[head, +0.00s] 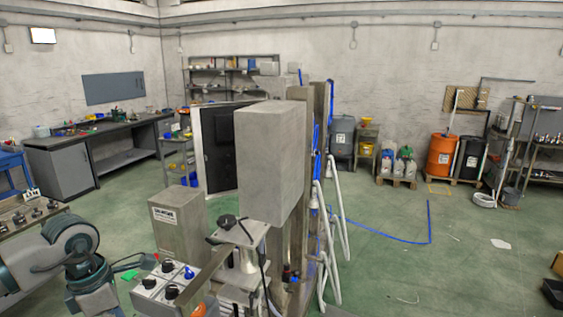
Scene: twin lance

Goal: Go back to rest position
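Part of my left arm (72,240) shows at the lower left, bent down, with teal-grey joints. It runs toward the bottom edge, and no gripper fingers can be made out. My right arm and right gripper are not seen. A machine with a tall grey block (272,165) stands in front of me. A switch box with several knobs (167,285) sits low in front, just right of my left arm. A smaller grey labelled box (180,222) stands behind it.
A bench with knobbed parts (30,212) lies close to my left arm. A grey workbench (90,150) stands at the back left. An orange barrel (441,155) stands at the back right.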

